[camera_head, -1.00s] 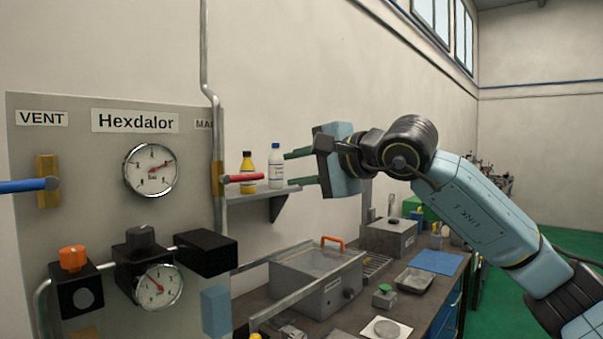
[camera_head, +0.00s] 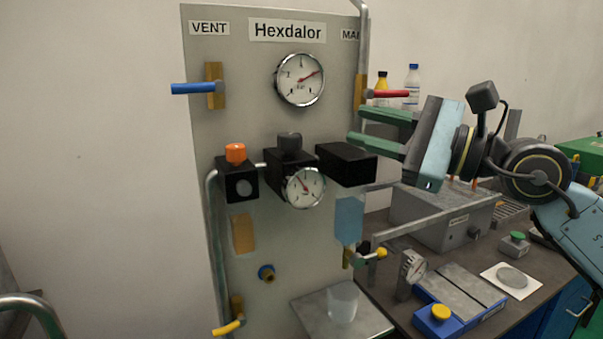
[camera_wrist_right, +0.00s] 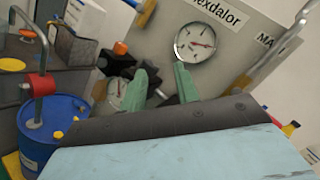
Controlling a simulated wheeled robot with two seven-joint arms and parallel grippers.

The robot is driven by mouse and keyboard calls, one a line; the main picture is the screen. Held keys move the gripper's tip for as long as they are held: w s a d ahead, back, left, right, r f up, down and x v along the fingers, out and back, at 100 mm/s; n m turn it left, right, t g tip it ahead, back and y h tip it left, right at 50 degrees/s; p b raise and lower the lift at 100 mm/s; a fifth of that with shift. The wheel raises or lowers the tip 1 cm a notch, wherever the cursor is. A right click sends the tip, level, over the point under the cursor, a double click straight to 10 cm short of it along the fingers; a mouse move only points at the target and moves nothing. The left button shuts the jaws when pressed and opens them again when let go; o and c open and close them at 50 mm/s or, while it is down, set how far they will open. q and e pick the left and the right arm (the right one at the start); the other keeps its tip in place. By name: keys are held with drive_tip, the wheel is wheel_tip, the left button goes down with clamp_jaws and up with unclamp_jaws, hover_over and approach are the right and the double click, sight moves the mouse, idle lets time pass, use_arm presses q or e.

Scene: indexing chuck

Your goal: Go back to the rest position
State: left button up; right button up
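My right gripper (camera_head: 354,126) comes in from the right in the head view, its green fingers pointing left at the right edge of the grey Hexdalor panel (camera_head: 270,220). The fingers are apart with nothing between them. They appear just below the red handle (camera_head: 391,93) and beside the black box (camera_head: 346,164); I cannot tell the depth gap. In the right wrist view the two fingers (camera_wrist_right: 160,74) are also apart, with the panel and its upper gauge (camera_wrist_right: 195,42) beyond. My left gripper is in neither view.
The panel carries a blue handle (camera_head: 194,88), an orange knob (camera_head: 235,153) and gauges. A dark bench (camera_head: 405,315) at right holds a grey box, a dial gauge and a blue block with a yellow button (camera_head: 440,313). A blue drum (camera_wrist_right: 50,130) shows in the wrist view.

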drive_tip(key=s+d+f+n+t+h, duration=0.2)
drive_tip(key=d+f+n+h, duration=0.3)
drive_tip(key=f+n+h, duration=0.4)
drive_tip(key=s+d+f+n+t+h, duration=0.15)
drive_tip(key=d+f+n+h, duration=0.25)
drive_tip(key=f+n, duration=0.5)
drive_tip(key=s+d+f+n+t+h, duration=0.1)
drive_tip(key=d+f+n+t+h, duration=0.35)
drive_tip(key=f, duration=0.75)
drive_tip(key=s+a+f+m+g, duration=0.2)
drive_tip(key=s+f+m+g, duration=0.4)
drive_tip(key=s+f+g, duration=1.2)
drive_tip(key=s+f+t, duration=0.1)
drive_tip(key=s+f, duration=0.2)
drive_tip(key=f, duration=1)
drive_tip(key=s+f+t, duration=0.1)
drive_tip(key=s+f, duration=0.3)
drive_tip(key=f, duration=0.9)
drive_tip(key=s+d+f, duration=0.3)
drive_tip(key=s+f, duration=1.2)
drive_tip(key=s, duration=0.1)
drive_tip(key=shift+s+f+n+g, duration=0.35)
drive_tip(key=shift+g, duration=0.05)
